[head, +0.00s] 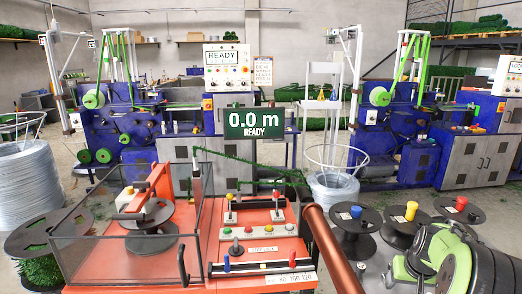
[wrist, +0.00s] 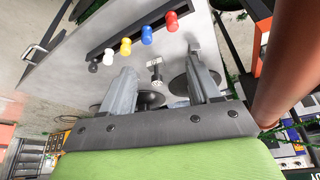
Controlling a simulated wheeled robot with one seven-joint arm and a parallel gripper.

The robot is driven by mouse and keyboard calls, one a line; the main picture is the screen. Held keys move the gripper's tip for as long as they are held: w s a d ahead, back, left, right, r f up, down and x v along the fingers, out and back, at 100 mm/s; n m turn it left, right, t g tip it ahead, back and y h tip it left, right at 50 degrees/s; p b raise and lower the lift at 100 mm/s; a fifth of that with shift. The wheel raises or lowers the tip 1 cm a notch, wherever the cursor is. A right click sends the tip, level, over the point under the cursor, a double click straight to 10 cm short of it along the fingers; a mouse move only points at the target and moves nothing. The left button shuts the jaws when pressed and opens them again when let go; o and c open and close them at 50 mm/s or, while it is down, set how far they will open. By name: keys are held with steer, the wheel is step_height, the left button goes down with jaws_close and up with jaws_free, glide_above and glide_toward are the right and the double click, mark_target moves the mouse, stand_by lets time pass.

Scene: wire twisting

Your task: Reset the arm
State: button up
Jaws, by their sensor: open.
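My gripper (wrist: 163,78) shows in the wrist view with its two grey fingers well apart and nothing between them. The fingers point at a pale grey panel (wrist: 75,70) with a dark bar of coloured knobs. Dark round discs show just beyond the fingertips; I cannot tell how far off they are. In the head view, green and black parts of my arm (head: 450,258) fill the lower right corner, and I cannot make out the fingertips there.
A red bench (head: 240,240) with levers and a clear-walled box stands in front. A copper-coloured tube (head: 332,245) rises close to my arm. Spools with blue (head: 356,212), yellow (head: 411,210) and red (head: 461,203) knobs stand at right. A sign (head: 254,123) reads 0.0 m READY.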

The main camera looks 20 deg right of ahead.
steer(key=a+r, duration=0.3)
steer(key=a, duration=0.1)
steer(key=w+a+r+n+p, duration=0.1)
steer(key=a+r, duration=0.2)
steer(key=a, duration=0.2)
steer(key=a+r+n+p, duration=0.1)
steer(key=a+r, duration=0.2)
steer(key=a, duration=0.1)
steer(key=shift+w+a+r, duration=0.3)
steer(key=shift+w+a, duration=0.05)
steer(key=shift+a, duration=0.05)
steer(key=s+a+r+n+p, duration=0.25)
steer(key=a+r, duration=0.25)
steer(key=a, duration=0.5)
steer(key=s+a+r+n+t+y+p, duration=0.2)
steer(key=s+a+r+p, duration=0.1)
steer(key=s+a, duration=0.9)
steer(key=shift+s+y, duration=0.3)
steer(key=shift+s, duration=0.6)
